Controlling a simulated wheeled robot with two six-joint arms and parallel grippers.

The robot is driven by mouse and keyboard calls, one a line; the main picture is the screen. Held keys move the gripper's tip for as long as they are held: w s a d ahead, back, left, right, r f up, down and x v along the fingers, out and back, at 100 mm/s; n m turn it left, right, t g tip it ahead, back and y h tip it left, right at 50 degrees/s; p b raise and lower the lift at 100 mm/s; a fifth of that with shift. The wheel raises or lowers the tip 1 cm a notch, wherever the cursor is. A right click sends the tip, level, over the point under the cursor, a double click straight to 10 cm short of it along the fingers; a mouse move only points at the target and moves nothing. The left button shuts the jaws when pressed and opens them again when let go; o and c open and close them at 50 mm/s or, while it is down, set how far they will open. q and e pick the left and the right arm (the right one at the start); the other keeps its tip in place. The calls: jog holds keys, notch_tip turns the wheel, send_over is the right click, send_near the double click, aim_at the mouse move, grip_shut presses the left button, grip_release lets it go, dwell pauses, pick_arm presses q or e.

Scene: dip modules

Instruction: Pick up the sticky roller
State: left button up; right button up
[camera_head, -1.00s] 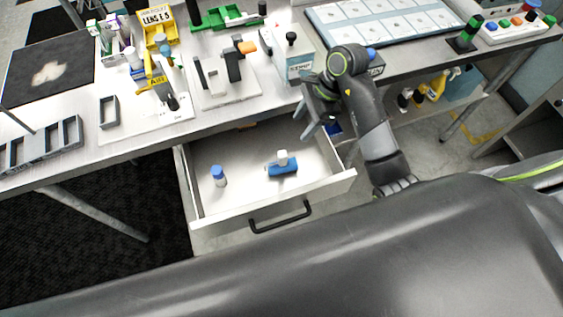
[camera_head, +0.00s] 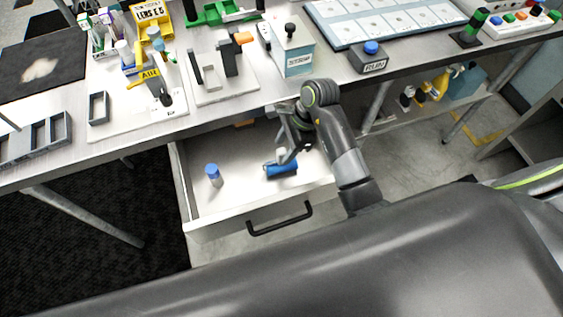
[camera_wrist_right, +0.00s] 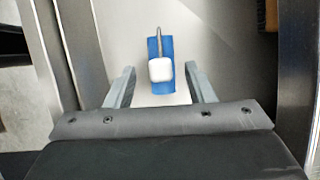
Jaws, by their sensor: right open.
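The sticky roller (camera_head: 281,170), a blue cylinder with a white handle end, lies in the open white drawer. In the right wrist view the roller (camera_wrist_right: 153,51) shows its blue body, a white block on top and a thin metal rod. My right gripper (camera_head: 287,154) is over the drawer, close to the roller, and partly covers its white part in the head view. Its two fingers (camera_wrist_right: 159,85) are apart, with the roller ahead and between their lines; it does not look gripped. My left gripper is not in view.
A small bottle with a blue cap (camera_head: 213,175) stands in the drawer (camera_head: 240,217) left of the roller. The drawer's walls and black handle surround this space. The table edge overhangs behind, with a RUN button box (camera_head: 370,58) on top.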

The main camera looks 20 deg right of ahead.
aim_at(277, 160)
jog(key=p+x, duration=0.1)
jog(key=x, duration=0.3)
jog(key=shift+d, duration=0.1)
jog(key=shift+a+f, duration=0.2)
jog(key=shift+f, duration=0.4)
jog(key=shift+c, duration=0.3)
grip_shut()
notch_tip(277, 160, up, 10)
jog(key=shift+r+b, duration=0.1)
jog(key=shift+b, duration=0.3)
